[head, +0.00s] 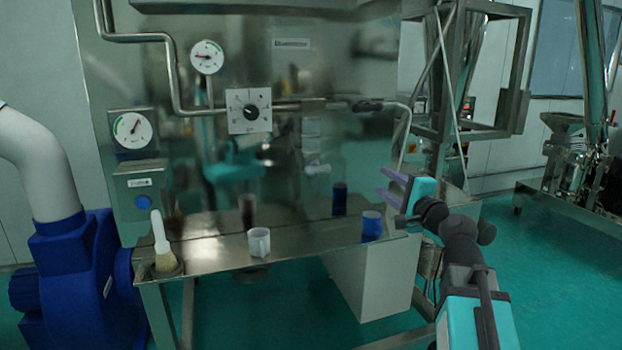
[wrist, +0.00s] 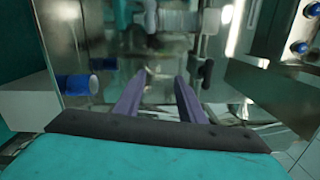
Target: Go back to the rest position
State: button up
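My gripper (head: 388,187) is in the head view at right, raised above the right end of the metal shelf, its purple fingers pointing left toward the steel panel. In the wrist view my gripper (wrist: 163,82) has its two purple fingers spread apart with nothing between them. No held object shows in either view.
The metal shelf (head: 205,258) holds a brush (head: 161,240), a white cup (head: 259,242) and a blue container (head: 372,226) close below my gripper. The steel panel (head: 290,180) behind carries gauges, a dial and pipes. A steel frame (head: 512,70) stands at right.

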jog(key=w+a+f+g, duration=0.1)
jog(key=a+f+g, duration=0.15)
jog(key=f, duration=1.15)
jog(key=w+a+f+g, duration=0.1)
jog(key=a+f+g, duration=0.15)
jog(key=f, duration=1.15)
jog(key=s+a+f+n+g, duration=0.15)
jog(key=s+f, duration=0.25)
jog(key=f, duration=0.5)
jog(key=s+a+f+n+g+h, duration=0.1)
jog(key=s+a+f+g, duration=0.15)
jog(key=f, duration=0.65)
jog(key=s+a+f+n+g, duration=0.1)
jog(key=s+f, duration=0.3)
jog(key=f, duration=0.4)
jog(key=s+f+n+g+h, duration=0.2)
jog(key=s+f+n+g, duration=0.35)
jog(key=s+f, duration=1.6)
jog(key=s+d+f+n+g+h, duration=0.1)
jog(key=s+d+f+n+g, duration=0.1)
jog(key=s, duration=0.7)
jog(key=s+d+f+n+g+h, duration=0.2)
jog(key=s+d+n+g, duration=0.2)
jog(key=s, duration=0.5)
jog(key=shift+d+g+h, duration=0.3)
jog(key=shift+d+g, duration=0.35)
